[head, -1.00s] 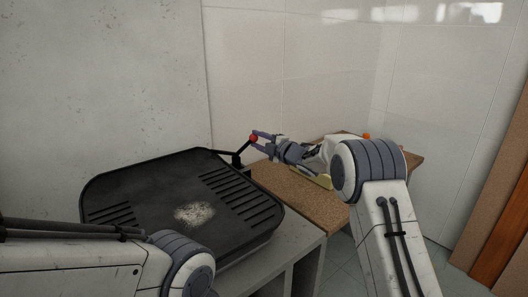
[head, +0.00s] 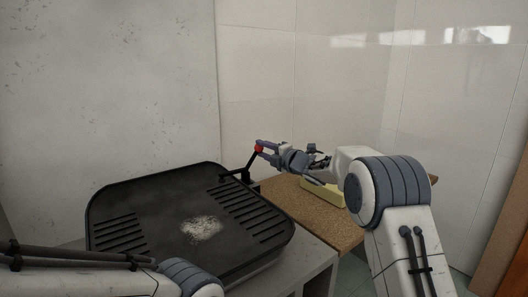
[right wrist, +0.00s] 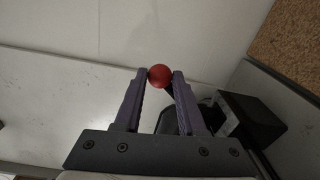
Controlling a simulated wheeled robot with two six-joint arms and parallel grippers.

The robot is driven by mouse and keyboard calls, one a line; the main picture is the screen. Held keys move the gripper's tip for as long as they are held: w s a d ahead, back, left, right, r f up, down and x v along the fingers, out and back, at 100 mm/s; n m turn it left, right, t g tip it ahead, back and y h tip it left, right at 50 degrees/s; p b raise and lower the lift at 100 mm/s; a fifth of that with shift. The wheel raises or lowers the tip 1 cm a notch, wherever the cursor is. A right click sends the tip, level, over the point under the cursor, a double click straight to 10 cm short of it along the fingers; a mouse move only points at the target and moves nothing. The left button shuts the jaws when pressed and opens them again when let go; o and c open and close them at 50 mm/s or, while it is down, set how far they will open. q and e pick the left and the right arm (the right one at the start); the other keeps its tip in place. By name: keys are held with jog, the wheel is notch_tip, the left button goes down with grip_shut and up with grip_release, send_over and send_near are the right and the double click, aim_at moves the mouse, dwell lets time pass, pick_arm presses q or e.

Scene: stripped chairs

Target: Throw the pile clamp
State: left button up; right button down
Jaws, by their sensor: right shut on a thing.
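The clamp's black lever (head: 252,164) stands up at the back right corner of a black ridged tray (head: 150,186) and tilts to the right. Its red ball knob (head: 259,148) is at the top. My right gripper (head: 262,149) reaches in from the right and is shut on the knob. In the right wrist view the red knob (right wrist: 159,76) sits between the two purple fingertips (right wrist: 160,82). A pale speckled patch (head: 201,228) lies on the tray's middle. My left arm shows at lower left, but its gripper is out of view.
A brown speckled board (head: 300,215) lies right of the tray, with a yellow block (head: 325,194) on it, partly behind my right arm. A grey wall (head: 100,90) and white tiled walls (head: 310,80) close off the back. An orange-brown panel (head: 505,240) stands at far right.

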jog(key=shift+f, duration=0.1)
jog(key=c, duration=0.5)
grip_release()
jog(key=v, duration=1)
jog(key=shift+s+d, duration=0.15)
jog(key=shift+d, duration=0.05)
